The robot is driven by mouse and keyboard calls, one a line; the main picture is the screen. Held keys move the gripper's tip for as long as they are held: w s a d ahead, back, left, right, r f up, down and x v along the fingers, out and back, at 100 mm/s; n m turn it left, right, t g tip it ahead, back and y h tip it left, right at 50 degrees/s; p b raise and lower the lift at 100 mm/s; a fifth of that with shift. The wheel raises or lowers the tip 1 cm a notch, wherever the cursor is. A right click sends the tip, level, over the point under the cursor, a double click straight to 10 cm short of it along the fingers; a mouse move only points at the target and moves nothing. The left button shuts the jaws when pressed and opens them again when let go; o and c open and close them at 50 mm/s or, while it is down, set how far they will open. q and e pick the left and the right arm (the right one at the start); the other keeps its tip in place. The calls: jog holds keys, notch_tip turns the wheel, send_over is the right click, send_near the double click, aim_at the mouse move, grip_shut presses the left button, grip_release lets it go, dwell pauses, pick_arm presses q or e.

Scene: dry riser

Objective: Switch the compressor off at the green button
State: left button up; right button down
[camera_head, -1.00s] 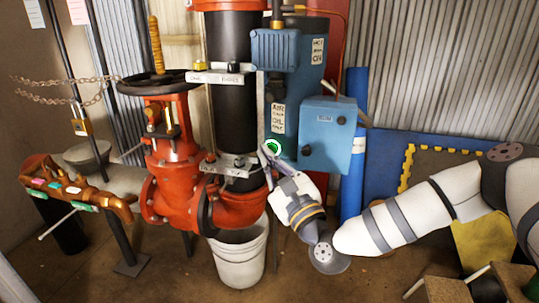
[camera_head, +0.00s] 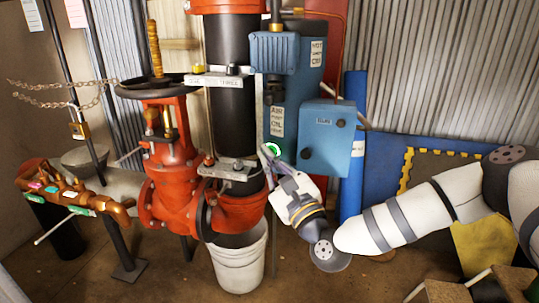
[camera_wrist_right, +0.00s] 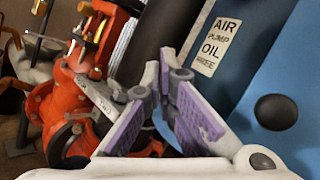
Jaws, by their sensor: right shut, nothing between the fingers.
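The compressor (camera_head: 293,90) is a tall blue unit on the corrugated wall, with a label plate (camera_head: 277,121) reading air, pump and oil. The green button (camera_head: 276,146) glows as a ring low on its front, just under that plate. My right gripper (camera_head: 268,154) is shut and empty, its fingertips at the lower left edge of the button and partly over it; I cannot tell whether they touch. In the right wrist view the purple-padded fingers (camera_wrist_right: 168,100) point at the blue panel below the label (camera_wrist_right: 216,47), and the button is hidden. My left gripper is not in view.
A black vertical pipe (camera_head: 229,125) and red valve (camera_head: 172,180) stand close left of my right gripper. A smaller blue box (camera_head: 327,140) juts out to its right. A white bucket (camera_head: 238,262) stands below. A blue cylinder (camera_head: 352,185) stands behind the wrist.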

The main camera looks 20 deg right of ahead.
dwell(0.5)
jog(key=shift+w+d+b, duration=0.25)
jog(key=shift+w+b, duration=0.05)
jog(key=shift+w, duration=0.05)
jog(key=shift+s, duration=0.1)
jog(key=shift+s+a, duration=0.25)
jog(key=s+a+p, duration=0.1)
jog(key=s+a, duration=0.2)
jog(key=s, duration=0.2)
jog(key=shift+a, duration=0.2)
dwell(0.4)
